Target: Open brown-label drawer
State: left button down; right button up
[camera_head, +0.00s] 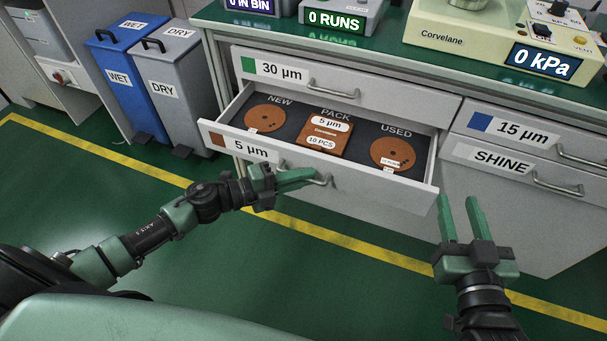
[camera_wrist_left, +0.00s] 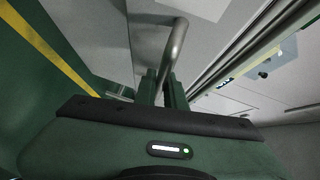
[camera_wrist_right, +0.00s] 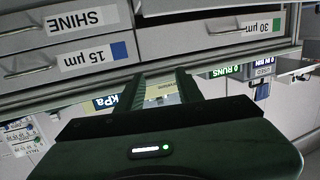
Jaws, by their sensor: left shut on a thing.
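The brown-label drawer (camera_head: 222,141), marked 5 µm, is pulled well out of the cabinet. Inside lie a brown disc under NEW (camera_head: 265,119), a brown pack (camera_head: 323,136) and a brown disc under USED (camera_head: 393,154). My left gripper (camera_head: 313,178) is shut on the drawer's handle at the front. The handle (camera_wrist_left: 174,48) shows as a metal bar between the fingers in the left wrist view. My right gripper (camera_head: 461,206) is open and empty, to the right of the drawer, in front of the lower cabinet.
Above is the closed green-label 30 µm drawer (camera_head: 346,80). To the right are the closed blue-label 15 µm drawer (camera_head: 550,137) and the SHINE drawer (camera_head: 525,170). Blue WET (camera_head: 125,85) and grey DRY (camera_head: 175,90) bins stand left. A pressure device (camera_head: 480,45) sits on the bench.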

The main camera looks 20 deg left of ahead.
pick_arm(q)
jog(key=c, duration=1.8)
grip_release()
jog(key=shift+o, duration=0.2)
